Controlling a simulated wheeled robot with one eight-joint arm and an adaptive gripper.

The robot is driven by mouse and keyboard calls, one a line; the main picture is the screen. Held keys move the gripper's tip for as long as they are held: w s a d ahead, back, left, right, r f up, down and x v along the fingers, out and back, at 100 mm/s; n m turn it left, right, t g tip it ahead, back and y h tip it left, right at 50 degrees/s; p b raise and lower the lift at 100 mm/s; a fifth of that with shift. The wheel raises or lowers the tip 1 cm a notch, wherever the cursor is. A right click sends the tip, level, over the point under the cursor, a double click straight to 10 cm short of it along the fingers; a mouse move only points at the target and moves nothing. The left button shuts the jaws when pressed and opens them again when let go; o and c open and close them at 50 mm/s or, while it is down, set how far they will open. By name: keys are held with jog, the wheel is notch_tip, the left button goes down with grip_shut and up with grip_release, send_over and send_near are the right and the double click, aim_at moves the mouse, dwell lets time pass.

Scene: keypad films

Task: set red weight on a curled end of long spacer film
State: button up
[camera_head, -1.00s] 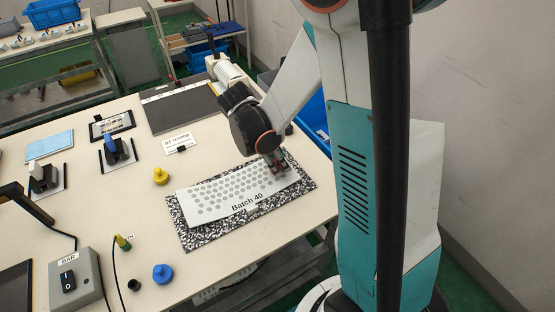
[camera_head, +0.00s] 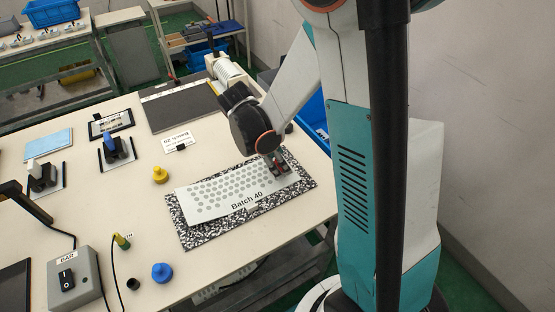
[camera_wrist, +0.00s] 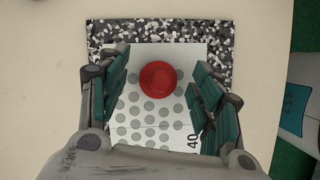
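The long spacer film (camera_head: 205,207) is a white sheet with grey dots and "Batch 40" lettering. It lies on a black-and-white speckled mat (camera_head: 207,232); both also show in the wrist view, the film (camera_wrist: 180,130) and the mat (camera_wrist: 218,62). The red weight (camera_wrist: 158,78) stands on the film near its far end in the wrist view. My gripper (camera_wrist: 165,88) is open around the weight, with a gap on each side. In the head view my gripper (camera_head: 277,170) is low over the film's right end and largely hides the weight there.
A yellow weight (camera_head: 160,176) stands left of the mat and a blue weight (camera_head: 162,273) nearer the front. A small green-and-yellow item (camera_head: 122,242) and a grey switch box (camera_head: 74,282) are at front left. A label card (camera_head: 178,140) lies behind the mat. Bare tabletop surrounds the mat's left side.

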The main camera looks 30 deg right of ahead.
jog(key=shift+r, duration=0.1)
jog(key=v, duration=1.1)
jog(key=shift+a+r, duration=0.2)
jog(key=shift+r, duration=0.15)
jog(key=s+a+r+m+t+y, duration=0.2)
jog(key=s+r+m+t, duration=0.1)
jog(key=s+m, duration=0.3)
jog(key=s+a+r+m+t+y, duration=0.2)
jog(key=s+a+r+m+t, duration=0.1)
jog(key=m, duration=0.6)
jog(key=s+r+t, duration=0.1)
jog(key=s+t, duration=0.1)
jog(key=s, duration=0.1)
jog(key=shift+s+a, duration=0.15)
jog(key=shift+a, duration=0.05)
